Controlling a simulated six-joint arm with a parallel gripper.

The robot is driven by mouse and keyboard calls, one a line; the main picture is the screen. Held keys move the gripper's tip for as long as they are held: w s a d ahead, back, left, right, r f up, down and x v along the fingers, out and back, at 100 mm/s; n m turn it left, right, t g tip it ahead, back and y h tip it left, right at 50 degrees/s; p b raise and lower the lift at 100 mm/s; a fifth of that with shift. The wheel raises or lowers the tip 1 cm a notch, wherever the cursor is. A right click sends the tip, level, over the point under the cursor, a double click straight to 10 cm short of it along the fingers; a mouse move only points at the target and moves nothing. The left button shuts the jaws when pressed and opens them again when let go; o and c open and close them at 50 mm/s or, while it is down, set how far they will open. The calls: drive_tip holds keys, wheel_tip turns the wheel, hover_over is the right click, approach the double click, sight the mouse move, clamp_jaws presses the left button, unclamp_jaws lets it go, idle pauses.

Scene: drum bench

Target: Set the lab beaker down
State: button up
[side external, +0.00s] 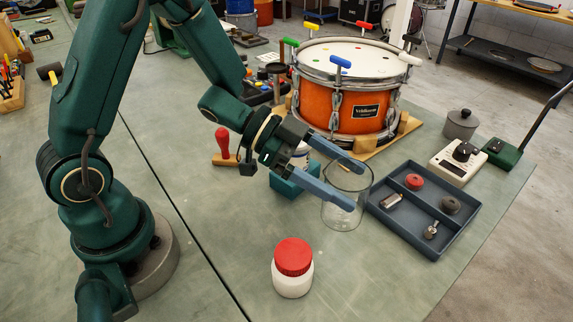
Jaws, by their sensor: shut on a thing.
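The lab beaker (343,212) is a clear, empty-looking glass cylinder right of the picture's middle. It looks upright. My gripper (352,184) reaches in from the left, with its two blue-grey fingers on either side of the beaker near its upper part. The fingers are shut on the beaker. The beaker's base is close to the green bench top (390,280); I cannot tell whether it touches.
A dark divided tray (408,236) with small parts lies just right of the beaker. A white jar with a red lid (293,266) stands in front. An orange drum (352,105) stands behind, and a teal block (292,183) sits left. Bench is clear between jar and tray.

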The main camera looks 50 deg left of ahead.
drive_tip(key=shift+f, duration=2.1)
drive_tip(key=shift+f, duration=0.15)
drive_tip(key=o, duration=1.2)
drive_tip(key=shift+a+r, duration=0.1)
drive_tip(key=shift+r, duration=0.15)
drive_tip(key=v, duration=1.1)
drive_tip(key=shift+s+a+r, duration=0.15)
drive_tip(key=shift+s+a, duration=0.1)
drive_tip(key=shift+a, duration=0.05)
